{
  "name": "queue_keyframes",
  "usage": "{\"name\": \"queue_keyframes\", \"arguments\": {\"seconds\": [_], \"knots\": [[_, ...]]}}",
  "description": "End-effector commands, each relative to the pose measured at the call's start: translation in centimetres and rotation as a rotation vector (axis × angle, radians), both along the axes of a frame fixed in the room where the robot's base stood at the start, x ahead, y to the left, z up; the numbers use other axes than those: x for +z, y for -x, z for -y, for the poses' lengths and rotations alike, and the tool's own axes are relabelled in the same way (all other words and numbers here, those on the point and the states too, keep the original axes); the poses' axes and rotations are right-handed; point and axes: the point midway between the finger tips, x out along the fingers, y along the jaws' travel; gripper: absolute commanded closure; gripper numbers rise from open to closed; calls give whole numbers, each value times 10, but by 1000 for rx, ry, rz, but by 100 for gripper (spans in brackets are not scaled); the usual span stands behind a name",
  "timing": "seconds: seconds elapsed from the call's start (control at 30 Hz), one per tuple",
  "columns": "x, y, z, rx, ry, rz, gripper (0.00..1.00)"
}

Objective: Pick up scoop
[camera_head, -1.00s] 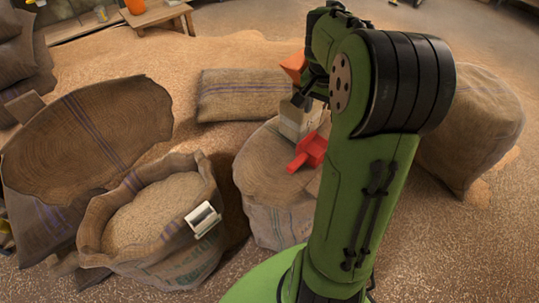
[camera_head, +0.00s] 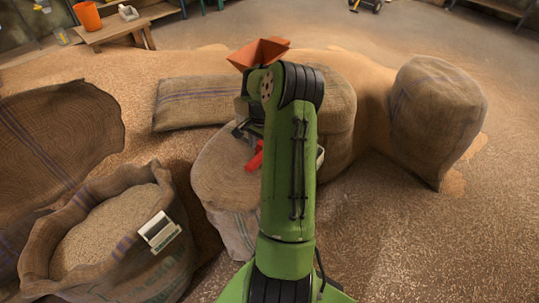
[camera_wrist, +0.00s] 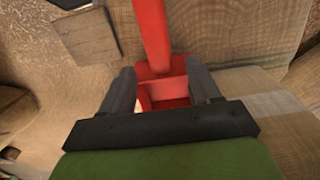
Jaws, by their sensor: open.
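A red scoop (camera_head: 255,157) lies on the top of a closed sack (camera_head: 215,172) and is partly hidden behind my arm in the head view. In the wrist view the red scoop (camera_wrist: 152,30) has its handle running up the picture and its wider part between and beneath my fingers. My gripper (camera_wrist: 160,70) is open, with one finger on each side of the scoop; I cannot tell whether they touch it. In the head view my gripper (camera_head: 242,132) is dark and mostly hidden by my arm.
An orange hopper-shaped object (camera_head: 258,52) shows behind my arm. The right foreground floor is clear.

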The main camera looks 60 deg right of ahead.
Motion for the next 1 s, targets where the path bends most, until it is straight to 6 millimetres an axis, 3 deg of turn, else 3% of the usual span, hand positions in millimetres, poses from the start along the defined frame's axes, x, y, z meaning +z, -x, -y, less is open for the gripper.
{"name": "queue_keyframes", "arguments": {"seconds": [0.17, 0.4, 0.6, 1.0], "knots": [[-18, 0, 0, 0, 0, 0, 38], [-61, -1, -1, 2, -1, -1, 38], [-60, -1, 0, 2, 1, 0, 38], [-60, -1, 0, 1, 1, 0, 98]]}}
